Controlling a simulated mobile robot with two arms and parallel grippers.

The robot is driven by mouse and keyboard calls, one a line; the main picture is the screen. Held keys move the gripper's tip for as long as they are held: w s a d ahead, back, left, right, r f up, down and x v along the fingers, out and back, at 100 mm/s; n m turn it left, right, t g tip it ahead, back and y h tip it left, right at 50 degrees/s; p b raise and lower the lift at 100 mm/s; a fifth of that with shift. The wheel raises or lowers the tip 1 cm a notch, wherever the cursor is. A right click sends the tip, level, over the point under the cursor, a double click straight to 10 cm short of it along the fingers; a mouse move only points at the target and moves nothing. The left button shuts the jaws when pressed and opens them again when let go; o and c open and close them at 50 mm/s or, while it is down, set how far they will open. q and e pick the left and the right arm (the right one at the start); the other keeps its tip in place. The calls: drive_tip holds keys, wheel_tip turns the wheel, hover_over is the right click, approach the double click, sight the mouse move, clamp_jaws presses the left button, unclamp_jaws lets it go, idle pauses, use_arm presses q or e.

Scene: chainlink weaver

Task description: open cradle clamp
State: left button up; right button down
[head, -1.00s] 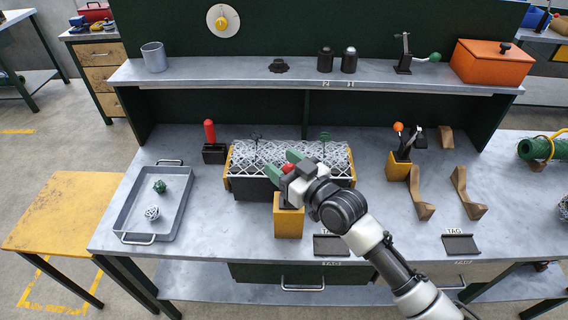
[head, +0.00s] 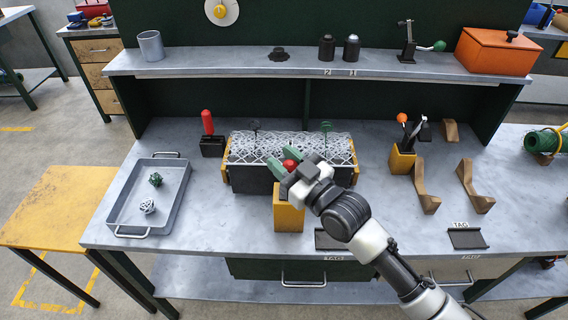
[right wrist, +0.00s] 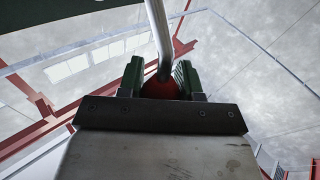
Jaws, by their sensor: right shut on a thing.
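A cradle (head: 248,182) stands mid-table, a dark block with yellow ends and white chain-link mesh (head: 290,148) lying over its top. A black-topped pin and a green-topped pin (head: 327,126) stand at the mesh. A yellow block (head: 289,208) stands just in front of the cradle. My right gripper (head: 288,164), with green fingers, is shut on a red knob (head: 291,165) above this block. In the right wrist view the red knob (right wrist: 161,88) sits between the fingers, at the end of a metal rod (right wrist: 160,35). My left gripper is not in view.
A grey tray (head: 119,203) with a green and a white ball is at left. A red-handled tool (head: 207,122) stands in a black holder beside the cradle. Wooden brackets (head: 424,190) and a yellow tool holder (head: 401,165) are at right. A shelf (head: 220,65) spans the back.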

drive_tip(key=s+f+n+g+y+b, duration=0.1)
drive_tip(key=s+f+n+y+b, duration=0.4)
drive_tip(key=n+b, duration=0.5)
drive_tip(key=shift+s+f+y+b, duration=0.25)
drive_tip(key=shift+f+y+b, duration=0.95)
drive_tip(key=shift+b, duration=1.4)
drive_tip(key=shift+a+f, duration=0.1)
drive_tip(key=c, duration=1.1)
unclamp_jaws()
drive_tip(key=shift+f, duration=0.1)
drive_tip(key=o, duration=0.3)
drive_tip(key=shift+s, duration=0.1)
drive_tip(key=shift+r, duration=0.2)
